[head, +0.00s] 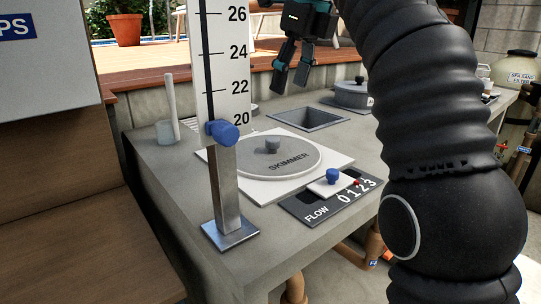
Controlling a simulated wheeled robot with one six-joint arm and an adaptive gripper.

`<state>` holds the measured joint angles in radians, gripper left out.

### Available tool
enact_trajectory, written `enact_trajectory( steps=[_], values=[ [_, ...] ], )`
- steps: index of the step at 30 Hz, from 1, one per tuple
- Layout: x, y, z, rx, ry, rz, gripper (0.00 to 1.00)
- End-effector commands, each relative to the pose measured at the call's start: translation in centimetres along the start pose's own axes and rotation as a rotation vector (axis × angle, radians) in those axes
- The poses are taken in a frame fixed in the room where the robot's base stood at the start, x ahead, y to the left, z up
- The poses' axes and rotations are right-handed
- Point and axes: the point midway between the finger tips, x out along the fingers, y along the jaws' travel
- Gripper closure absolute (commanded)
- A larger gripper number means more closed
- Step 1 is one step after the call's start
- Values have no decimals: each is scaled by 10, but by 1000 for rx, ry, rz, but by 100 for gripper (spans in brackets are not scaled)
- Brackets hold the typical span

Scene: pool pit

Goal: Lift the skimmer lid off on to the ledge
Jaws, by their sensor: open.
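The skimmer lid (258,159) is a flat grey disc marked SKIMMER with a small dark knob (272,145) in its middle. It sits in a pale square frame (325,165) on the grey ledge (170,185). My gripper (291,84) is open and empty, pointing down. In the picture it is above and a little right of the lid's knob, apart from it and over the far part of the ledge. Part of the lid's left edge is hidden behind the metal post.
A post with a blue knob (223,131) and number scale (222,60) stands before the lid. A FLOW slider (332,178) lies at front right. Behind are a square opening (308,118) and a grey lidded pot (352,94). A cup (167,132) stands at left.

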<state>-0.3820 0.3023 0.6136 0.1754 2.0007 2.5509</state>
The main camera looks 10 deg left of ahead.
Motion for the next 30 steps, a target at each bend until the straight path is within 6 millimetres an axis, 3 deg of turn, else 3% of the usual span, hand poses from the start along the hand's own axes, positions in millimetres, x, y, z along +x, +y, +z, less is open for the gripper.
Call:
enact_trajectory(
  steps=[7, 24, 30],
  values=[
    [11, 3, 4, 28, 0, 8, 40],
    [76, 3, 3, 26, 1, 7, 40],
    [86, 3, 3, 26, -1, 5, 40]
  ],
)
